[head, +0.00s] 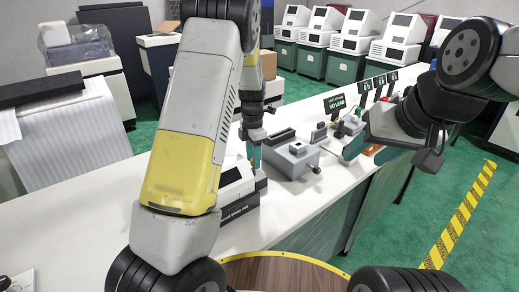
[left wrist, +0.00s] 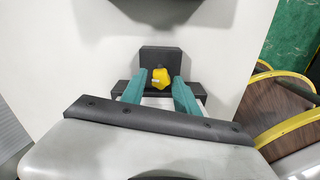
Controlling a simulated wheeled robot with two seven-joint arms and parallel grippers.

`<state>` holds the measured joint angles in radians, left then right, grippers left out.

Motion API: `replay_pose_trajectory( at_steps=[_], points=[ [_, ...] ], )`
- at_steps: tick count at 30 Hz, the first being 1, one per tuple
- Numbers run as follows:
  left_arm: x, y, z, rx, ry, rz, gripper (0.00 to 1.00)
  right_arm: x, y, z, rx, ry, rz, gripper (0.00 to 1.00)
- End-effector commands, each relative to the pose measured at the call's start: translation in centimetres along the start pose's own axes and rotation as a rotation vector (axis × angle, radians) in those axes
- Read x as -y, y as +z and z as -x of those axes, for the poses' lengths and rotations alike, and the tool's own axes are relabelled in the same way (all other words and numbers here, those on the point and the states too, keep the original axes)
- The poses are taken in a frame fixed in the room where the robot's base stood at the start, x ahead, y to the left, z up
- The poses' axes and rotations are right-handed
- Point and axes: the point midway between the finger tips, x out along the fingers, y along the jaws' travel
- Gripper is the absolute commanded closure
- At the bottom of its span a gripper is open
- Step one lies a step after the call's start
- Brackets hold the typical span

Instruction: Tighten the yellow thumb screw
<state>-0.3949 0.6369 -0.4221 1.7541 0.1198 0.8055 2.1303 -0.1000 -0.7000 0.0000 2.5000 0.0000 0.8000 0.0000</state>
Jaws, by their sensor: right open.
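The yellow thumb screw (left wrist: 160,77) shows in the left wrist view, in front of a dark upright block (left wrist: 160,56). My left gripper (left wrist: 160,80) has its two green fingers apart, one on each side of the screw, with visible gaps between fingers and screw. In the head view the left gripper (head: 255,152) points down over the bench beside a small white machine with a black label plate (head: 238,212). The screw is hidden there. My right gripper (head: 354,146) is open above the right part of the bench, and nothing shows in it.
A grey box with a knob (head: 291,160) stands on the white bench (head: 290,205) between my two grippers. Black signs (head: 335,104) and small items stand behind it. White-and-green machines (head: 343,40) line the back.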

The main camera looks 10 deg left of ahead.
Motion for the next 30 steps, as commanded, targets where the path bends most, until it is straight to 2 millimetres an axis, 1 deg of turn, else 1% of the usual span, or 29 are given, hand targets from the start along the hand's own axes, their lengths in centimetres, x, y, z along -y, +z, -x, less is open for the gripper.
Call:
replay_pose_trajectory(
  at_steps=[1, 3, 5, 12, 17, 23, 30],
  points=[
    [0.0, 0.01, 0.02, 0.0, 0.0, 0.0, 0.75, 0.0, 0.0, 0.0, 0.0, 0.0, 0.0, 0.52],
    [0.0, 0.01, 0.02, 0.0, 0.0, 0.0, 0.89, 0.0, 0.0, 0.0, 0.0, 0.0, 0.0, 0.52],
    [-0.01, 0.01, 0.03, 0.0, 0.0, 0.0, 1.0, 0.0, 0.0, 0.0, 0.0, 0.0, 0.0, 0.52],
    [-0.02, 0.01, 0.05, 0.0, 0.0, -0.008, 1.0, 0.0, 0.0, 0.0, 0.0, 0.0, 0.0, 0.52],
    [-0.02, 0.03, 0.06, 0.001, 0.0, -0.05, 1.0, 0.0, 0.0, 0.0, 0.0, 0.0, 0.0, 0.52],
    [-0.05, 0.04, 0.07, 0.001, 0.001, -0.169, 1.0, 0.0, 0.0, 0.0, 0.0, 0.0, 0.0, 0.52],
    [-0.13, 0.02, 0.08, 0.001, 0.001, -0.384, 1.0, 0.0, 0.0, 0.0, 0.0, 0.0, 0.0, 0.52]
  ],
)
